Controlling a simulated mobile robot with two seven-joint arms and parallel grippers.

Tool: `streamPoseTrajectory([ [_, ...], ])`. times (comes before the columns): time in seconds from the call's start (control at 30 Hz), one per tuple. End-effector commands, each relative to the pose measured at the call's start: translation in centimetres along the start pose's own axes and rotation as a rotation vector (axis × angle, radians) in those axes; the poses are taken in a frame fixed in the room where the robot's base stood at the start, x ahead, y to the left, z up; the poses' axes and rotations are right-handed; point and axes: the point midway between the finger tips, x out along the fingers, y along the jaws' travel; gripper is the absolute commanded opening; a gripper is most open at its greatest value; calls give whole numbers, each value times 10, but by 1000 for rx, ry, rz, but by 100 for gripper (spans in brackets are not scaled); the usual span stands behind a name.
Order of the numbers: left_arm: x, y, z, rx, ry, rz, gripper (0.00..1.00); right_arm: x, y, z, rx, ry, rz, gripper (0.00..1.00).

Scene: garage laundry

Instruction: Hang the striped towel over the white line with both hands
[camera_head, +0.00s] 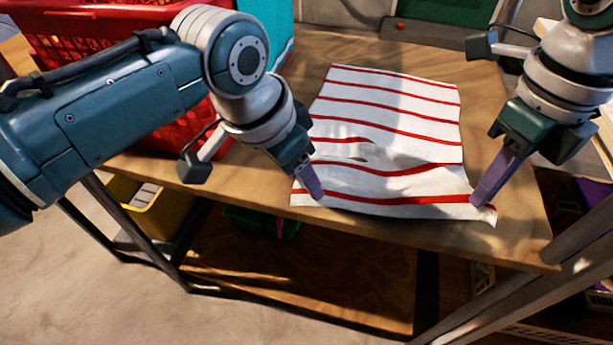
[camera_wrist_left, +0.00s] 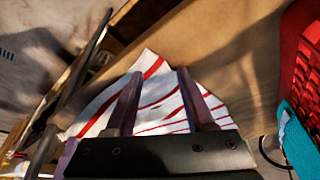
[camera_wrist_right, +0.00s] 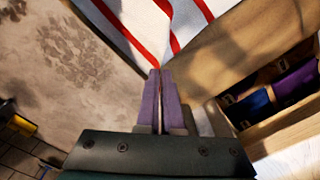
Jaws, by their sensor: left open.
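The white towel with red stripes (camera_head: 390,150) lies mostly flat on the wooden table, with small wrinkles in its near half. My left gripper (camera_head: 315,193) is at the towel's near left corner. In the left wrist view its two purple fingers (camera_wrist_left: 157,74) stand apart with towel cloth showing between them. My right gripper (camera_head: 480,202) is at the near right corner. In the right wrist view its fingers (camera_wrist_right: 161,73) are close together on the towel's edge (camera_wrist_right: 185,30). The white line is in none of the views.
The wooden table (camera_head: 505,215) has bare wood around the towel. A red basket (camera_head: 95,50) and a teal item (camera_head: 279,30) stand at the back left. A yellow bin (camera_head: 150,212) and a green container (camera_head: 262,222) are below the table.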

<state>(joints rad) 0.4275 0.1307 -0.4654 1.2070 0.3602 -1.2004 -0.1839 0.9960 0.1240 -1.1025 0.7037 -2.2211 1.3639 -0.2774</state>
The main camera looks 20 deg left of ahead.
Motion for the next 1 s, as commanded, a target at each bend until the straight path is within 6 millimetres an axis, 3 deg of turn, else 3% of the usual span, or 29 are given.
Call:
streamPoseTrajectory([
  [0.9, 1, -1, 3, 0, -7, -3, 0, 0, -1, -1, 1, 2, -2, 0],
  [1.0, 1, -1, 3, 0, -7, -3, 0, 0, -1, -1, 1, 2, -2, 0],
])
